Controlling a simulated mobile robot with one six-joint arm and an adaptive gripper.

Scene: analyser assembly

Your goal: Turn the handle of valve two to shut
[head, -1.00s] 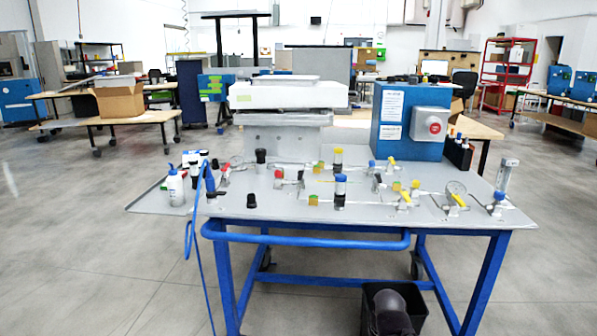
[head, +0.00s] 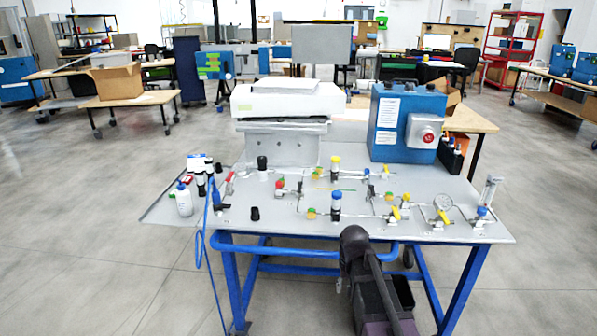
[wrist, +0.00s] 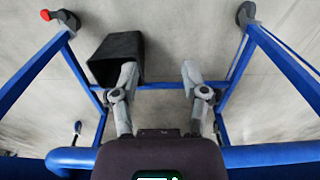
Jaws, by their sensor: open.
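Several small valves sit along the thin tubing on the grey cart top, with red, yellow, green and dark handles. These include a red handle (head: 230,182), a yellow handle (head: 396,212) and another yellow handle (head: 443,216) at the right. I cannot read any labels, so I cannot tell which is valve two. In the wrist view my gripper (wrist: 160,75) is open and empty, its two fingers wide apart. It points down over the floor and lower frame in front of the cart, away from the valves. In the head view my arm rises at the cart's front edge.
The grey cart top (head: 290,224) has a blue rail (head: 300,242) along its front. A white instrument (head: 285,100) and a blue box with a red button (head: 405,120) stand behind. A white bottle (head: 184,200) stands left. A black bin (wrist: 115,60) is below.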

